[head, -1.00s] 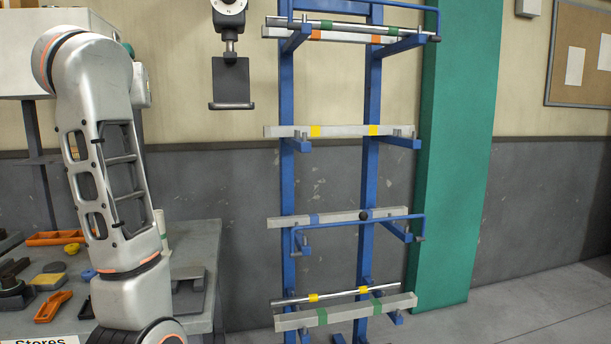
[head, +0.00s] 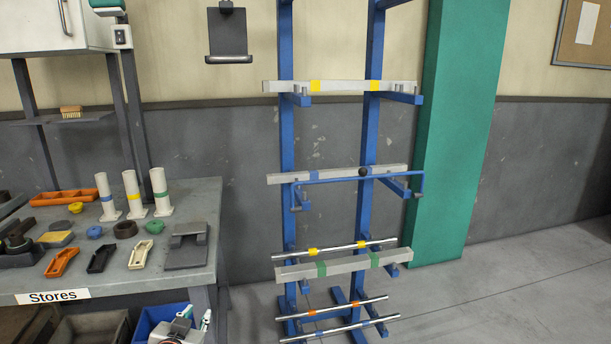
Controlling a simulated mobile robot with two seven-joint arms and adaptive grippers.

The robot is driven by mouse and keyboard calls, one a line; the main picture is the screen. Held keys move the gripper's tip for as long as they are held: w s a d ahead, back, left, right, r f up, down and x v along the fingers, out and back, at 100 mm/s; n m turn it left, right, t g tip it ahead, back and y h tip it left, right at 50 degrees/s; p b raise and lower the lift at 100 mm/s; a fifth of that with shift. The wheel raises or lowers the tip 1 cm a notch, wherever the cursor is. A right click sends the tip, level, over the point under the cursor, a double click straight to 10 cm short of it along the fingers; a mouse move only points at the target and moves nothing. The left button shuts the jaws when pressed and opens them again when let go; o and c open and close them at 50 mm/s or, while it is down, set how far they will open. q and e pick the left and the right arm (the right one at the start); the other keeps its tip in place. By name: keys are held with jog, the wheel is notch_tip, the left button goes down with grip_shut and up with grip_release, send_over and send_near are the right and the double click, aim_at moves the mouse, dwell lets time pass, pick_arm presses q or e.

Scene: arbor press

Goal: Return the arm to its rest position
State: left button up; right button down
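The task's arm appears to be my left arm. Only a small part of it shows, at the bottom edge of the head view, low in front of the stores bench (head: 125,284). My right arm and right gripper are out of view.
A blue rack (head: 287,140) with several bars stands right of the bench. The bench top carries white posts (head: 133,195), an orange tray (head: 64,197) and small parts. The floor at right (head: 500,300) is clear.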

pick_arm(q)
jog(key=s+d+f+g+h, duration=0.1)
jog(key=s+d+f, duration=0.1)
jog(key=s+f, duration=0.5)
jog(key=s+d+f+m+g+h, duration=0.1)
jog(key=s+d+f, duration=0.1)
jog(key=s+f, duration=0.5)
jog(key=s+d+f+m+g+h, duration=0.1)
jog(key=s+f, duration=0.6)
jog(key=s, duration=0.9)
jog(key=shift+s+d+f+h, duration=0.3)
jog(key=shift+s+d, duration=0.05)
jog(key=shift+d, duration=0.55)
